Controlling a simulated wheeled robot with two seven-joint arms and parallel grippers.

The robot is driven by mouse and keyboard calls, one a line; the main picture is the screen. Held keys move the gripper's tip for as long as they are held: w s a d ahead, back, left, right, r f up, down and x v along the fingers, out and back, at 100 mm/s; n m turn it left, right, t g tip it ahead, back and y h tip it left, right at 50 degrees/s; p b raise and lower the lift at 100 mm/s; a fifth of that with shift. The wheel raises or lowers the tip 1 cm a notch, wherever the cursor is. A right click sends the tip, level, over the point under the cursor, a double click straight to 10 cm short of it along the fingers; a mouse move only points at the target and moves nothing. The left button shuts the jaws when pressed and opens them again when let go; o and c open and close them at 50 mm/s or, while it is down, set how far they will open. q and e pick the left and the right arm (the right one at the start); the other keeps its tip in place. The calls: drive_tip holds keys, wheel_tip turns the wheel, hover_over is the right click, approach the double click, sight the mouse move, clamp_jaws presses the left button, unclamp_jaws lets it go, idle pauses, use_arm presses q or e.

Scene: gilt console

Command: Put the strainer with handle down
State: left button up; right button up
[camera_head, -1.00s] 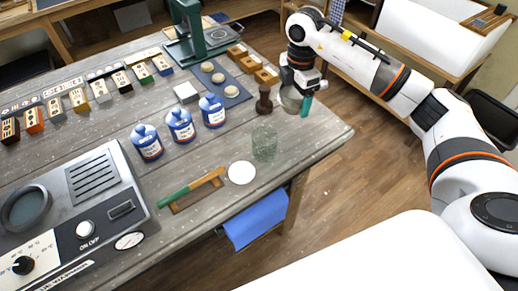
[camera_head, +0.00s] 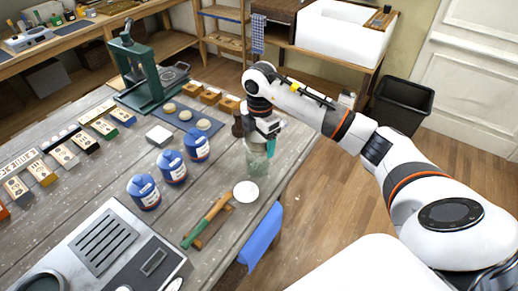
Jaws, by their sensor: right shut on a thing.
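The strainer is held at the table's right edge; its teal handle (camera_head: 271,147) hangs down beside the fingers, and its grey bowl is hard to make out against the glass. My right gripper (camera_head: 264,130) is shut on the strainer. A clear glass jar (camera_head: 257,166) stands upright on the table directly below the gripper. The strainer overlaps the jar's top in the picture; I cannot tell whether they touch. My left gripper is out of view.
A white disc (camera_head: 245,191) and a green-handled tool on a wooden rest (camera_head: 208,222) lie in front of the jar. A dark brown turned piece (camera_head: 238,126) is close behind the gripper. A green press (camera_head: 139,70) stands behind.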

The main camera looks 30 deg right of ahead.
sight(259, 141)
drive_tip(key=f, duration=0.1)
drive_tip(key=f+p, duration=0.1)
drive_tip(key=f, duration=0.1)
drive_tip(key=shift+a+f, duration=0.1)
drive_tip(key=shift+a, duration=0.2)
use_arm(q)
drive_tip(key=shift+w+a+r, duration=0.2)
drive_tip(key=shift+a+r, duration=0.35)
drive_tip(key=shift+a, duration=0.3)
use_arm(e)
drive_tip(key=shift+d+f, duration=0.15)
drive_tip(key=shift+f, duration=0.2)
drive_tip(key=shift+f, duration=0.25)
drive_tip(key=o, duration=0.6)
drive_tip(key=shift+f, duration=0.1)
drive_tip(key=o, duration=0.4)
drive_tip(key=shift+o, duration=0.2)
drive_tip(key=shift+r, duration=0.35)
wheel_tip(259, 141, up, 11)
drive_tip(key=b, duration=0.3)
drive_tip(key=shift+r, duration=0.2)
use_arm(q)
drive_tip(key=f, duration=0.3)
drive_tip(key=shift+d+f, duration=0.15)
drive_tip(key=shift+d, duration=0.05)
use_arm(e)
drive_tip(key=shift+r, duration=0.35)
